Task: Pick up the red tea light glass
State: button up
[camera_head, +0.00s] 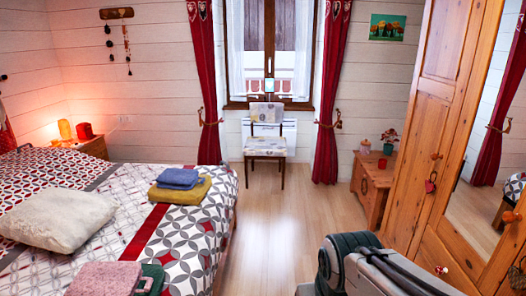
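A small red object (382,163), which looks like a tea light glass, stands on the low wooden chest (371,186) right of the window. It is too small to see in detail. A larger red object (85,131) stands on the wooden nightstand (95,147) at the left, beside a glowing orange lamp (65,129). I cannot tell for sure which of the two is the tea light glass. My grey and black arm shows at the bottom right, well apart from both. My gripper cannot be made out.
A plant pot (388,149) and a pinkish jar (365,147) share the chest. The bed (190,245) fills the left, the wooden wardrobe (428,130) the right. A chair (266,146) stands before the window. The wooden floor (290,215) between is clear.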

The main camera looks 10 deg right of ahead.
aim_at(382, 165)
jog(key=i, duration=3.1)
jog(key=z, duration=0.2)
jog(key=i, duration=1.55)
jog(key=z, duration=0.85)
jog(key=i, duration=1.6)
jog(key=z, duration=1.25)
jog(key=i, duration=1.35)
jog(key=z, duration=0.5)
